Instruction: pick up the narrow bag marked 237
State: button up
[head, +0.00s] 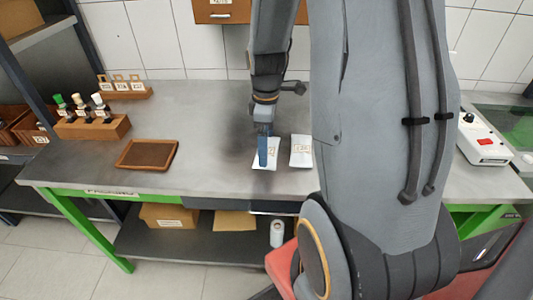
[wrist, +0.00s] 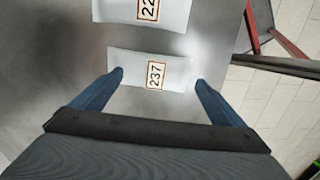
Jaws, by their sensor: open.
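The narrow white bag marked 237 (wrist: 128,70) lies flat on the grey bench in the wrist view, its label readable. My gripper (wrist: 159,78) is open, with one blue finger near each end of the bag. The bag lies between the fingertips and is not gripped. In the head view the same bag (head: 270,164) is partly hidden behind my gripper (head: 265,160). A second white bag (wrist: 115,12), its label starting with 22, lies just beyond; in the head view this other bag (head: 301,156) is to the right.
A brown tray (head: 147,154) lies on the bench to the left. A wooden rack (head: 92,127) with several bottles stands farther left. A white box with a red switch (head: 483,140) is at the right. The bench between tray and bags is clear.

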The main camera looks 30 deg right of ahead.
jog(key=shift+f+p, duration=0.3)
jog(key=shift+f, duration=1.25)
jog(key=shift+c, duration=0.2)
jog(key=c, duration=1.2)
jog(key=shift+r, duration=0.1)
jog(key=shift+c, duration=0.2)
